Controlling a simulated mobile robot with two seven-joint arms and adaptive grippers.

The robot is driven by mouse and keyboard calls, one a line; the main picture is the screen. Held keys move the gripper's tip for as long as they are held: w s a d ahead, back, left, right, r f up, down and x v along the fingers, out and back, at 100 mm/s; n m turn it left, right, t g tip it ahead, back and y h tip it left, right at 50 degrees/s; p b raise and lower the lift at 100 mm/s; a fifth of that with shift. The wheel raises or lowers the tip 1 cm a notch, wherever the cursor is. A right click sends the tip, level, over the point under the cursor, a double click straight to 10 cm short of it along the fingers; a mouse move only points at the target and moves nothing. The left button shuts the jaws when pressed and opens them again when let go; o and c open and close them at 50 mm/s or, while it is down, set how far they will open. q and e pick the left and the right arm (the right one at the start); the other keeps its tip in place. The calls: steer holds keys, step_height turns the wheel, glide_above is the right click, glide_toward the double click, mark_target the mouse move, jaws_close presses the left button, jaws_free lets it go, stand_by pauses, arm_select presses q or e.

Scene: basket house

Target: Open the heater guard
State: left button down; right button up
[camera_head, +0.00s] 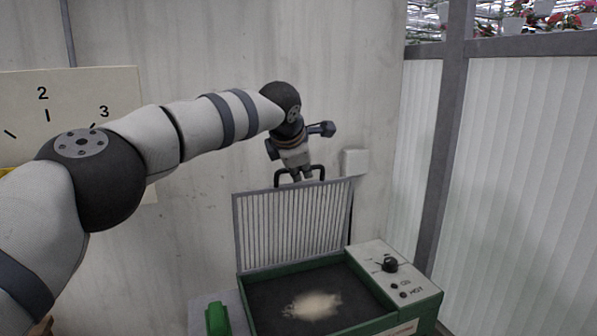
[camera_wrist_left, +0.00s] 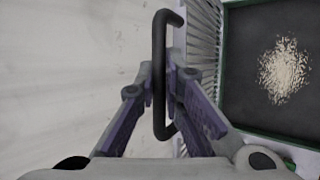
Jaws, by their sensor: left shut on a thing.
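The heater guard (camera_head: 290,229) is a grey barred panel. It stands raised, close to upright, along the back edge of the green heater box (camera_head: 268,267). A black handle (camera_head: 319,168) sits on its top edge. My left gripper (camera_head: 301,175) is shut on this handle. In the left wrist view the black handle (camera_wrist_left: 160,60) runs between the fingers of my left gripper (camera_wrist_left: 162,100), and the guard's bars (camera_wrist_left: 205,45) show beside it. The box's dark inside is open to view, with a pale patch (camera_head: 313,305) on its floor. My right gripper is not in view.
A panel with a black knob (camera_head: 389,264) and labels is on the box's right side. A green object (camera_head: 217,319) lies left of the box. A white wall box (camera_head: 354,162) is behind the guard. A numbered board (camera_head: 70,100) hangs at left.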

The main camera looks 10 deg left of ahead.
arm_select(q)
steer(key=shift+w+a+f, duration=0.15)
steer(key=shift+f, duration=0.1)
steer(key=c, duration=1.7)
jaws_free()
steer(key=v, duration=1.2)
steer(key=shift+r, duration=0.15)
